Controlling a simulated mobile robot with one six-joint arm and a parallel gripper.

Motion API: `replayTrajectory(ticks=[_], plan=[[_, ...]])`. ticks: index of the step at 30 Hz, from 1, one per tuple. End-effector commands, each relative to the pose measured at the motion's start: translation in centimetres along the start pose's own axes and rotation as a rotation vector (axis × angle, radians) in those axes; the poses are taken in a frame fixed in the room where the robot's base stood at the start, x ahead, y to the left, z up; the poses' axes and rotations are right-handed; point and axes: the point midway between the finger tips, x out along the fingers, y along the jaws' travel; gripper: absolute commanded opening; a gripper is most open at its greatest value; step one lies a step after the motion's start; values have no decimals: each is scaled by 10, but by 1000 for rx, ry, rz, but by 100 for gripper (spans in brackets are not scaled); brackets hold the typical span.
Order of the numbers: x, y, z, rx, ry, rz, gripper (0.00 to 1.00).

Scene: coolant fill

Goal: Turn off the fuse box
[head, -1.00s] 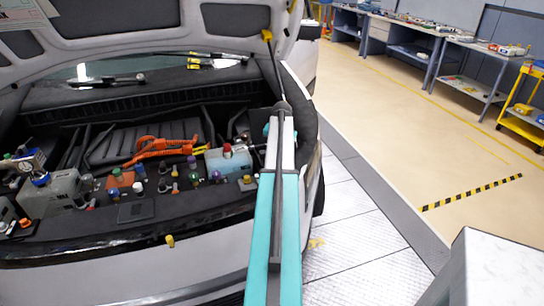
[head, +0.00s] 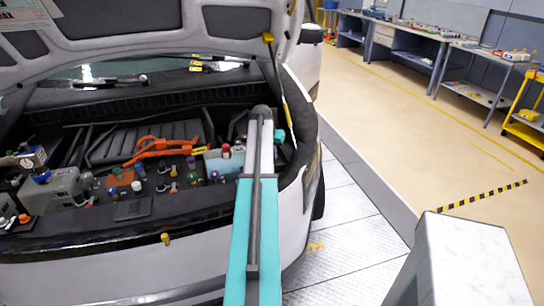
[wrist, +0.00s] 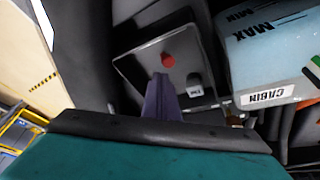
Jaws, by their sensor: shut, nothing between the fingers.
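In the wrist view a grey box with a lighter square panel (wrist: 150,60) sits in the engine bay; it looks like the fuse box. It carries a round red button (wrist: 168,60) and a small grey knob or switch (wrist: 194,85) with a label too small to read. My gripper (wrist: 160,80) is shut and empty. Its fingertips appear over the panel, just below the red button and left of the grey knob; I cannot tell whether they touch. In the head view my arm covers this part of the bay.
A pale blue tank (wrist: 270,50) marked MAX, MIN and CABIN stands right of the box. Dark hoses and the bay's edge lie close around. The raised bonnet (head: 150,15) hangs above. A white-topped block (head: 475,255) stands at the right front; the floor beyond is clear.

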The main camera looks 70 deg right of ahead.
Motion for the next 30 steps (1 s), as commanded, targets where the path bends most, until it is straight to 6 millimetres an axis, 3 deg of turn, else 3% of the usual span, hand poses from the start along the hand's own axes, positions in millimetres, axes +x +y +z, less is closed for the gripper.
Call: replayTrajectory(ticks=[23,30], plan=[[-11,5,-6,5,0,1,0],[-26,2,-3,4,1,1,0]])
